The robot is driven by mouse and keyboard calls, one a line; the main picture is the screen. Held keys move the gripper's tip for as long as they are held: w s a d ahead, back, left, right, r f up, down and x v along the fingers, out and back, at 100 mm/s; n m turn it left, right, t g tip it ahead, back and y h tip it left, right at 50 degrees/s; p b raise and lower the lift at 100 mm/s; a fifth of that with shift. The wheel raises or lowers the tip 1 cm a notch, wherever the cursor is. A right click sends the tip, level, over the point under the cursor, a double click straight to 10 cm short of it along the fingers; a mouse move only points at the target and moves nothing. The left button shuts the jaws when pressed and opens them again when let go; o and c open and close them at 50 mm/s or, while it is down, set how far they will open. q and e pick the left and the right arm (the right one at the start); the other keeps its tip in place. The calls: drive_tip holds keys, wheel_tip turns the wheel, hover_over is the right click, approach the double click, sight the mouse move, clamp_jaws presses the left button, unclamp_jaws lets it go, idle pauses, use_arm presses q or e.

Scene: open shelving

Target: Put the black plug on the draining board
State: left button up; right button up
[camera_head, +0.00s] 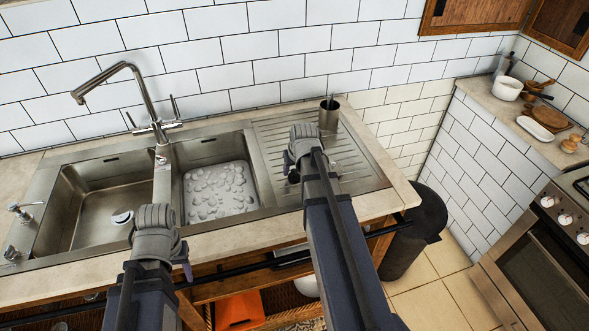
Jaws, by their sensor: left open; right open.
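I cannot make out a black plug for certain. A small round pale disc with a dark edge (122,217) lies on the floor of the left basin (95,195); it may be the drain or a plug. The ribbed steel draining board (352,160) is right of the right basin. My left gripper (155,214) is over the front edge of the sink, just right of the disc, seen from behind. My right gripper (303,134) is above the draining board's left part. Both are open, and their fingertips are largely hidden by their own bodies.
A metal cup (329,115) with something dark in it stands at the draining board's back. The tap (145,95) rises behind the basins. The right basin holds a pale pebbled layer (218,190). A dark bin (410,235) stands beyond the counter's right end.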

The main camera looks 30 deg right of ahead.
drive_tip(key=p+v, duration=1.1)
drive_tip(key=v, duration=0.1)
drive_tip(key=shift+s, duration=0.1)
drive_tip(key=s+a+n+g, duration=0.2)
drive_tip(key=s+a, duration=0.4)
drive_tip(key=a, duration=0.8)
drive_tip(key=s+a+f+n+g, duration=0.1)
drive_tip(key=s+a+n, duration=0.3)
drive_tip(key=a, duration=1.1)
drive_tip(key=shift+s+a+f+g, duration=0.3)
drive_tip(key=shift+s+g, duration=0.5)
drive_tip(key=shift+s, duration=0.05)
